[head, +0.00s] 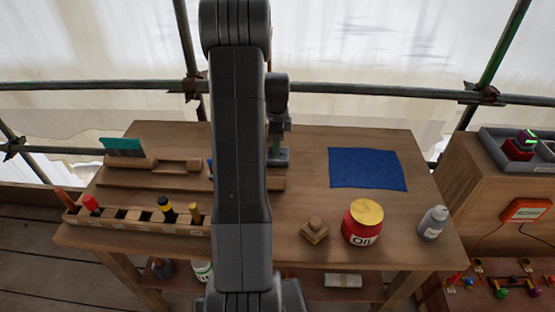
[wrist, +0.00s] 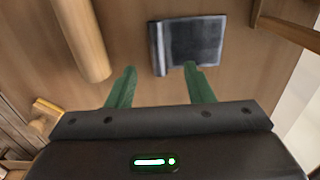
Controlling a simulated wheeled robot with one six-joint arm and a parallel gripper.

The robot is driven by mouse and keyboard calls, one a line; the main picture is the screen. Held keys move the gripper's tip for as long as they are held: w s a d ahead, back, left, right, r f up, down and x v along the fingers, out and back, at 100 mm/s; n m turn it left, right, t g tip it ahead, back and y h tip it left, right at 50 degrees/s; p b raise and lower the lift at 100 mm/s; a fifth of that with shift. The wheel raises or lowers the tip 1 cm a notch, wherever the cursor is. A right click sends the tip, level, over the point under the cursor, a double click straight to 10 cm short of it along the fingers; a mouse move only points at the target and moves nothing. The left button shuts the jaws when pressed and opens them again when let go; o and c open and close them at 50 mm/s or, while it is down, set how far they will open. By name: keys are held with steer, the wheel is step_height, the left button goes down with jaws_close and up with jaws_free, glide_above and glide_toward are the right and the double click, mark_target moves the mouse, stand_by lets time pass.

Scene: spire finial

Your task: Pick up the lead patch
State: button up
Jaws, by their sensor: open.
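The lead patch (wrist: 195,42) is a dark grey, nearly square sheet with a raised or rolled left edge, lying on the wooden bench in the wrist view. In the head view, a small dark grey piece (head: 279,157) beside my arm is probably the patch, partly hidden by the arm. My gripper (wrist: 159,72) is open and empty, with two green fingers. The patch's raised edge shows just ahead of the gap between the fingertips, and the right fingertip overlaps the patch's lower edge in the picture. I cannot tell the height between them.
A wooden cylinder (wrist: 82,38) lies left of the fingers. The bench (head: 300,185) also holds a blue cloth (head: 367,169), a red oil pot (head: 362,228), a wooden block with a knob (head: 314,232), a grey bottle (head: 433,223) and a tool rack (head: 130,219).

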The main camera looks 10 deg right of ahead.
mark_target(277, 161)
steer(key=shift+s+f+p, duration=0.15)
steer(key=shift+f+p, duration=0.7)
steer(key=shift+f, duration=2.45)
steer(key=shift+c, duration=0.2)
jaws_close()
